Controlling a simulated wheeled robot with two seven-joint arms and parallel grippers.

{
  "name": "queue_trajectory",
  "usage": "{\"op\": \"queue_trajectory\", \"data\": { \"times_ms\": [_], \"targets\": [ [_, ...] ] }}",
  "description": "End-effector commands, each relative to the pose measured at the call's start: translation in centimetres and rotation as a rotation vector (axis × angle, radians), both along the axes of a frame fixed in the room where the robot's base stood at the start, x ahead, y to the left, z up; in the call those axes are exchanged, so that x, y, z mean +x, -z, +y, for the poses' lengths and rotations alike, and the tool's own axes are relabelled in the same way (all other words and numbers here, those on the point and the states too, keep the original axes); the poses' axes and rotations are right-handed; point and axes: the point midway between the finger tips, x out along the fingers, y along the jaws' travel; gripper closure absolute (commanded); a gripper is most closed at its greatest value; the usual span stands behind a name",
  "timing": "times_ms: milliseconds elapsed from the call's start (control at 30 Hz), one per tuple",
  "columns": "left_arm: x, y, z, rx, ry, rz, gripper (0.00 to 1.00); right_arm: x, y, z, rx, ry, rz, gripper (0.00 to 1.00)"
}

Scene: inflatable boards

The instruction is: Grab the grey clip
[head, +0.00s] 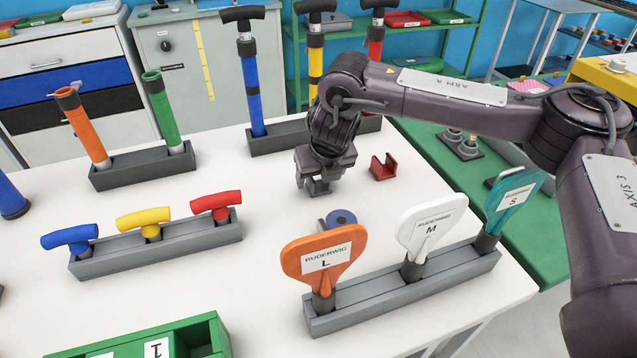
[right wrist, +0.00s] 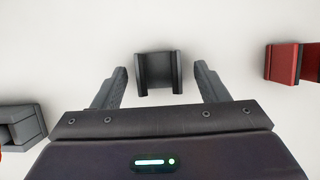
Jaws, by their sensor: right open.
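The grey clip (right wrist: 157,72) is a small dark grey U-shaped piece on the white table. In the right wrist view it sits between the two fingers of my right gripper (right wrist: 161,78), with a gap on each side. My right gripper is open and points down over it. In the head view my right gripper (head: 325,175) hides most of the clip, and only a small grey part (head: 319,187) shows below the fingers. My left gripper is not in view.
A red clip (head: 383,167) stands just right of my gripper. Racks hold orange, white and teal paddles (head: 325,260), coloured handles (head: 150,222) and pumps (head: 250,85). A green box (head: 190,338) is at the front. Bare table lies left of my gripper.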

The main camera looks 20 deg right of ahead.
Motion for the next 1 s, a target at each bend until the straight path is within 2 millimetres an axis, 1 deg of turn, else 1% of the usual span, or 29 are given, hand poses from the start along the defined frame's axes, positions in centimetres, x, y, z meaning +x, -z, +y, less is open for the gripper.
{"op": "queue_trajectory", "data": {
  "times_ms": [100,300,367,667,700,1000],
  "targets": [
    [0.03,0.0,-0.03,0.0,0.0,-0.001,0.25,0.28,0.72,0.02,0.0,-0.001,0.0,0.33],
    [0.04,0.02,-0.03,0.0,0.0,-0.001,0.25,0.31,0.77,0.02,0.0,-0.001,-0.001,0.33],
    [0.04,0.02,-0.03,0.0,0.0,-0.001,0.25,0.31,0.77,0.02,0.0,-0.001,-0.001,0.39],
    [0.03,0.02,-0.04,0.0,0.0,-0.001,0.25,0.3,0.75,0.02,0.0,0.0,0.0,0.79],
    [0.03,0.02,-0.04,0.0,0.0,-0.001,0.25,0.29,0.77,0.02,0.0,0.0,0.0,0.8],
    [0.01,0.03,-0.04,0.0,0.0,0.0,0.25,0.28,0.74,0.0,0.0,0.0,0.0,0.8]
  ]
}}
